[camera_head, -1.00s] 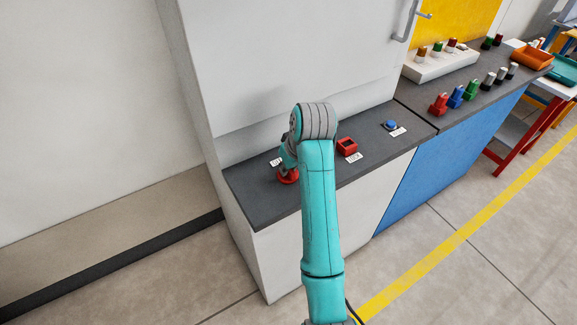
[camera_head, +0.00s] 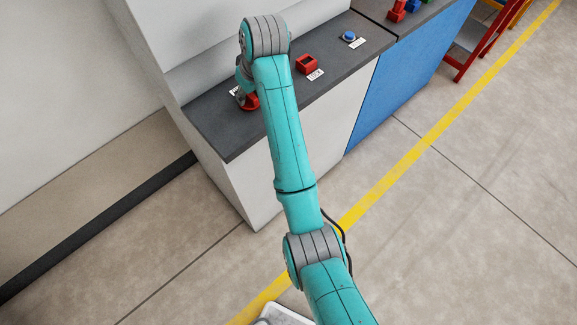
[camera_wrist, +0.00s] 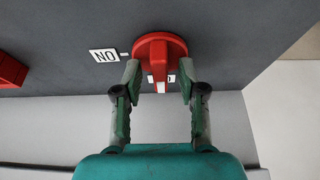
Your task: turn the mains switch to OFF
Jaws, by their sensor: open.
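The red round mains switch (camera_wrist: 172,45) is on the dark counter top, with a raised red grip bar and a white mark at the bar's lower end. In the wrist view, my gripper (camera_wrist: 158,76) is open, with one finger on each side of the bar. I cannot tell whether the fingers touch it. An upside-down ON label (camera_wrist: 105,55) with a small white tick lies left of the switch. Another label is mostly hidden behind the bar. In the head view, the switch (camera_head: 251,103) shows partly beside my arm, which hides most of my gripper.
A red open-topped block (camera_head: 306,64) with a label stands right of the switch on the counter (camera_head: 228,138). A blue button (camera_head: 349,36) sits farther right. A white cabinet panel rises behind the counter. The floor in front is clear, with a yellow line (camera_head: 405,170).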

